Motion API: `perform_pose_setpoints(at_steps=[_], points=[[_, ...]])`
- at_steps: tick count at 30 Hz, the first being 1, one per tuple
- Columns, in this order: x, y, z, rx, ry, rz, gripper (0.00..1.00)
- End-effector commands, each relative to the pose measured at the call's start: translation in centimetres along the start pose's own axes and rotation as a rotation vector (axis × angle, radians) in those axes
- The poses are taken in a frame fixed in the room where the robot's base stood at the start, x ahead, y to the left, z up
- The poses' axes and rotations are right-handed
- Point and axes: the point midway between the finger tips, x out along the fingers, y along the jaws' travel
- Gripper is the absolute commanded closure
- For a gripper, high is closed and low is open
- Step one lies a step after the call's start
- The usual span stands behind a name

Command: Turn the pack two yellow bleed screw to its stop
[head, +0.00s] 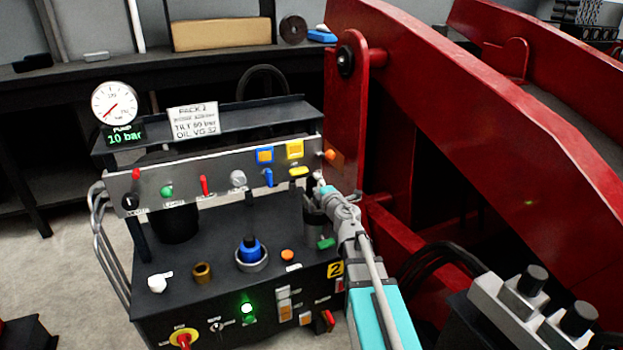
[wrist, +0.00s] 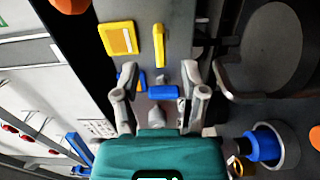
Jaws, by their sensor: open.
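The yellow bleed screw (head: 299,171) has a flat bar handle, lying about level on the grey panel below a yellow square plate (head: 295,149). In the wrist view the yellow handle (wrist: 158,45) shows ahead of my fingertips, next to the yellow plate (wrist: 118,38). My gripper (head: 320,180) is at the right end of the panel, near the yellow handle. In the wrist view my gripper (wrist: 160,80) is open, with its two fingers spread. A blue bar handle (wrist: 162,92) appears between the fingers; I cannot tell its depth. No grip on the yellow handle shows.
The blue handle (head: 268,177) and an orange knob (head: 329,154) flank the yellow one. A pump gauge (head: 114,104) reads 10 bar beside a "PACK 2" sign (head: 192,120). A large red frame (head: 480,110) stands close on the right. A dark cylinder (head: 314,208) is below the panel.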

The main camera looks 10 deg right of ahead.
Motion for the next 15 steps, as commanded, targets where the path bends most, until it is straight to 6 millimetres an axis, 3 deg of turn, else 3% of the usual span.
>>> perform_pose_setpoints(at_steps=[1,6,15], points=[[-1.0,0.0,-0.1,0.0,0.0,0.0,0.44],[-2.4,0.0,0.0,0.0,-0.001,0.0,0.44],[-2.8,0.0,0.1,0.0,-0.001,0.0,0.44]])
